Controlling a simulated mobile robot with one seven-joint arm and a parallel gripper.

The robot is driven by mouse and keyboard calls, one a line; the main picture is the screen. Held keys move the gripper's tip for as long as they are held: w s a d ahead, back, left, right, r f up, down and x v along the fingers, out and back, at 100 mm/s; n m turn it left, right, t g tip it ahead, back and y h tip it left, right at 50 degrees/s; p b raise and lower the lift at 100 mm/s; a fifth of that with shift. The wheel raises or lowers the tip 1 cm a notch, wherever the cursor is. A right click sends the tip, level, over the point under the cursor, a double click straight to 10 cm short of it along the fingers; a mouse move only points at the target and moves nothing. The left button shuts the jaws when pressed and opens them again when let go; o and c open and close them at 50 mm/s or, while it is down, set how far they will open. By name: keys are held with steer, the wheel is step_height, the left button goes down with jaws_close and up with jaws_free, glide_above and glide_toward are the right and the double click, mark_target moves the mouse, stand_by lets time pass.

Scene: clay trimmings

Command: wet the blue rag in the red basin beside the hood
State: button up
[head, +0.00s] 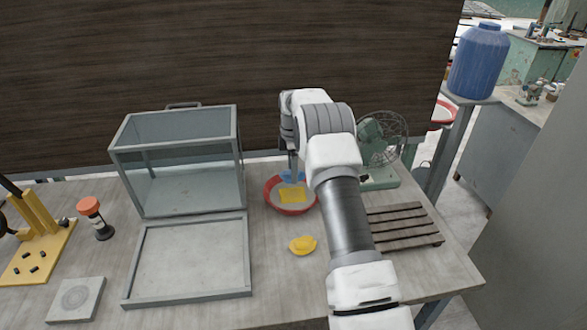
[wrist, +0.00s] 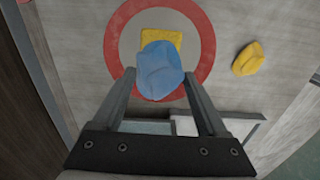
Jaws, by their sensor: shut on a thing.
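My gripper (head: 292,172) points down over the red basin (head: 290,211), to the right of the glass hood (head: 180,195). It is shut on the blue rag (head: 291,178), which bunches between the fingertips. In the wrist view the blue rag (wrist: 160,72) hangs in front of the red rim (wrist: 209,45) and covers part of a yellow cloth (wrist: 140,42). That yellow cloth (head: 292,196) lies inside the basin in the head view. I cannot tell whether the blue rag touches the basin's inside.
A crumpled yellow cloth (head: 302,245) lies on the table in front of the basin. A slatted wooden rack (head: 405,225) and a green fan (head: 380,145) stand to the right, partly behind my arm. A framed panel (head: 190,260) lies before the hood.

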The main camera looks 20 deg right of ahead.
steer(key=b, duration=0.3)
glide_above(293, 194)
steer(key=shift+f, duration=3)
steer(key=shift+f+b, duration=0.5)
steer(key=shift+f, duration=0.1)
steer(key=shift+r+p, duration=1.9)
steer(key=shift+r, duration=1.7)
steer(key=shift+a, duration=0.1)
